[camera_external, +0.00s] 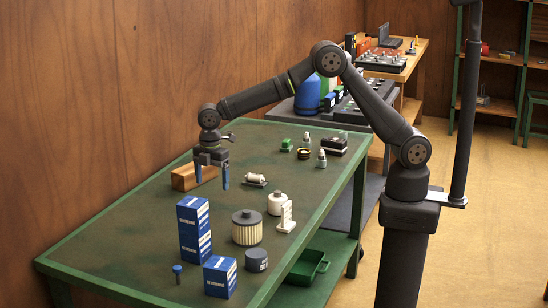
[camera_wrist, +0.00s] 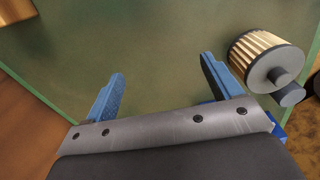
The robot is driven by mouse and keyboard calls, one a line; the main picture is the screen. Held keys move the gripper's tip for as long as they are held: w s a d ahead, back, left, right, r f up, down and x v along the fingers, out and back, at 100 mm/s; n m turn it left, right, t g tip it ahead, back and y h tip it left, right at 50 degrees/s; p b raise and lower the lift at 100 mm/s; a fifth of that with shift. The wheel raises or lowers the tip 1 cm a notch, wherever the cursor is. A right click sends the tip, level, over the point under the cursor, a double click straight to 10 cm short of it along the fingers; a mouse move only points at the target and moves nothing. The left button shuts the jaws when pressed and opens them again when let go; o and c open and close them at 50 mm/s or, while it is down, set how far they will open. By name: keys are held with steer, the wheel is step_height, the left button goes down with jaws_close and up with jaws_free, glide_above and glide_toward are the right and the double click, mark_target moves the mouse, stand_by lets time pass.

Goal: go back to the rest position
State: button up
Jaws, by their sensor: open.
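My gripper (camera_external: 211,176) is open and empty, with its blue fingers pointing down above the far left part of the green table (camera_external: 120,235). A wooden block (camera_external: 185,178) is behind and beside the fingers; I cannot tell the exact gap. In the wrist view my gripper (camera_wrist: 163,85) shows its two fingers wide apart with only bare green tabletop between them. My arm reaches out to the left from its column, bent at the elbow.
Blue boxes (camera_external: 194,230), a pleated filter (camera_external: 247,228), a white bottle (camera_external: 277,203) and several small parts stand on the table. The filter (camera_wrist: 262,55) is right of the fingers in the wrist view. A wooden wall (camera_external: 70,120) runs along the left. The table's left front is clear.

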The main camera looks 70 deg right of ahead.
steer(key=a+f, duration=0.2)
steer(key=a, duration=0.1)
steer(key=a+f, duration=0.5)
steer(key=a, duration=0.2)
steer(key=shift+s+f, duration=0.2)
steer(key=shift+s, duration=0.15)
steer(key=shift+a+f, duration=0.1)
steer(key=shift+f, duration=0.65)
